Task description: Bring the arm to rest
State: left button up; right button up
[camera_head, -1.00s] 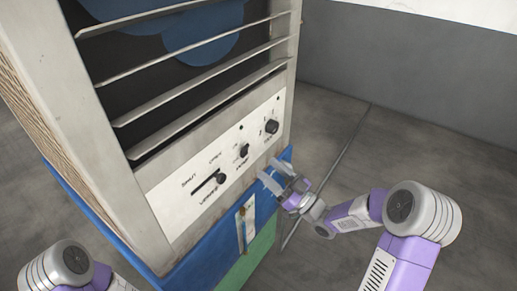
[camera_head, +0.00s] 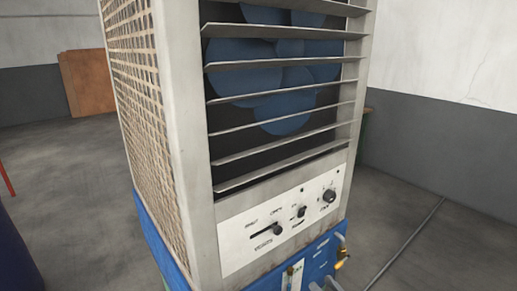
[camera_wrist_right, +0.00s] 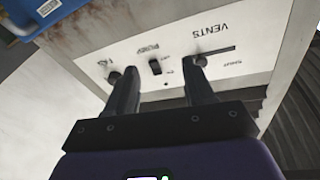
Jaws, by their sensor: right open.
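My right gripper (camera_wrist_right: 159,70) is open in the right wrist view, its two dark fingers apart with nothing between them. Its fingertips overlap the white control panel (camera_wrist_right: 140,38) in that view; I cannot tell whether they touch it. The rest of the right arm is outside the head view. My left gripper is not in view.
A tall slatted cooler (camera_head: 180,130) on a blue base (camera_head: 150,230) fills the middle of the head view. Its panel has a vents slider (camera_head: 277,229) and a round knob (camera_head: 329,196). Grey floor (camera_head: 430,250) is open at right. A brown board (camera_head: 88,82) stands behind left.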

jog(key=s+a+f+m+g+h+p, duration=0.1)
jog(key=s+a+f+m+g+h, duration=0.2)
jog(key=f, duration=0.7)
jog(key=s+a+f+m+g+h, duration=0.15)
jog(key=s+f+g, duration=0.4)
jog(key=f, duration=0.55)
jog(key=s+a+f+g, duration=0.2)
jog(key=s+f+g, duration=0.2)
jog(key=s, duration=0.5)
jog(key=s+a+f+m+g, duration=0.1)
jog(key=s+f+g, duration=0.3)
jog(key=s, duration=0.4)
jog(key=shift+s+a+p, duration=0.4)
jog(key=shift+a, duration=0.4)
jog(key=shift+w+h, duration=0.1)
jog(key=shift+h, duration=0.15)
